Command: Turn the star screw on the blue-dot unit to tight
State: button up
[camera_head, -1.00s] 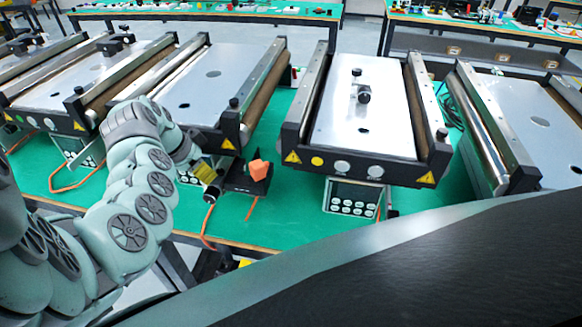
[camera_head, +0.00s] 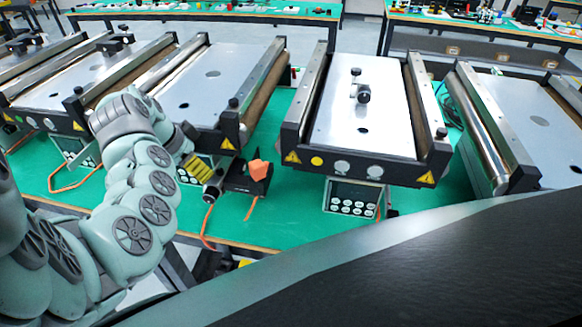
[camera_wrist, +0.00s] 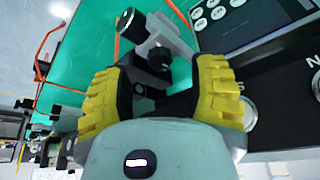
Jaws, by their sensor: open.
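My gripper (camera_head: 200,168) is low in front of the second unit (camera_head: 207,88) from the right-hand yellow-dot unit's left side, near its control panel. In the wrist view its two yellow fingers (camera_wrist: 162,72) are apart. Between and beyond them is a grey and black bracket with a dark round knob (camera_wrist: 160,58); contact cannot be told. Another black knob (camera_wrist: 130,24) sticks out further up, and in the head view a black knob (camera_head: 212,191) shows just below the fingers. I cannot tell which knob is the star screw. No blue dot is visible; my arm covers part of this unit's front.
A dark bracket with an orange piece (camera_head: 259,170) is just right of my gripper. The yellow-dot unit (camera_head: 317,161) stands further right, a green-dot unit (camera_head: 20,119) far left. Orange cables (camera_head: 207,225) hang at the green table's front edge.

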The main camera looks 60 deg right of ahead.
jog(key=shift+v, duration=2.45)
